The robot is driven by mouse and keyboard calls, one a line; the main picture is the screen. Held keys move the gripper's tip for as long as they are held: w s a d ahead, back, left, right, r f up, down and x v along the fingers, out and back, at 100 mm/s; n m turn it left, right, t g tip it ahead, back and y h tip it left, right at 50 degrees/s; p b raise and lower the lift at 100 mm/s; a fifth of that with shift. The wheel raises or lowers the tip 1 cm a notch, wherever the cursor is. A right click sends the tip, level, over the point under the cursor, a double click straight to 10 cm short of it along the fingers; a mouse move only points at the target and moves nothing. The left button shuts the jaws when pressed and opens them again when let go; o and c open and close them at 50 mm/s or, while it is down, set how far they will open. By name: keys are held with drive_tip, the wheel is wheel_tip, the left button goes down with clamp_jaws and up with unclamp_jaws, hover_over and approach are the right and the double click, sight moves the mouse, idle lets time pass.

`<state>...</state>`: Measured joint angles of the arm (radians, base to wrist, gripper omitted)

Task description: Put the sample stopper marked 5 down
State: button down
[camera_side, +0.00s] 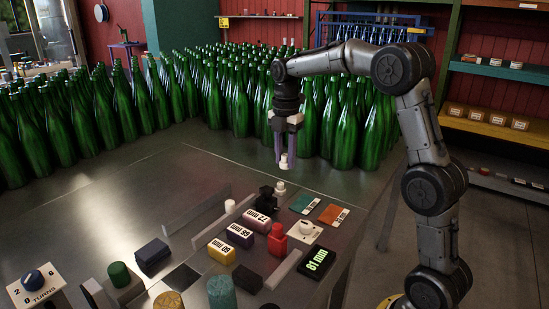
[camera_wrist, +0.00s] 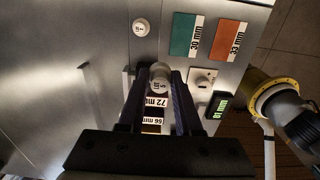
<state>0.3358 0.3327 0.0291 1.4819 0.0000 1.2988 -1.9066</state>
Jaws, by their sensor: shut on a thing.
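A small white stopper (camera_side: 284,164) is between the fingertips of my gripper (camera_side: 282,153), which points down and is shut on it. The stopper hangs above the metal bench, in front of the green bottles. In the wrist view the held stopper (camera_wrist: 160,73) shows pale between my gripper's dark fingers (camera_wrist: 160,85); its mark is too small to read surely. A second white stopper (camera_side: 280,188) stands on the bench below, and it also shows at the top of the wrist view (camera_wrist: 141,27).
A teal card (camera_side: 304,204) and an orange card (camera_side: 333,214) lie right of the standing stopper. Marked blocks (camera_side: 240,235), a red item (camera_side: 277,240), a white dial (camera_side: 304,232) and an 81 mm display (camera_side: 319,261) crowd the front. Green bottles (camera_side: 345,125) fill the back.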

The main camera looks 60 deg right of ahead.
drive_tip(key=s+a+r, duration=0.1)
drive_tip(key=s+a, duration=1.8)
drive_tip(key=s, duration=0.3)
hover_over(263, 267)
drive_tip(key=s, duration=0.1)
wheel_tip(263, 267, down, 9)
drive_tip(key=shift+r, duration=0.15)
drive_tip(key=f, duration=0.1)
drive_tip(key=w+f, duration=0.1)
drive_tip(key=f, duration=0.1)
drive_tip(key=shift+f, duration=0.65)
drive_tip(key=shift+f, duration=0.15)
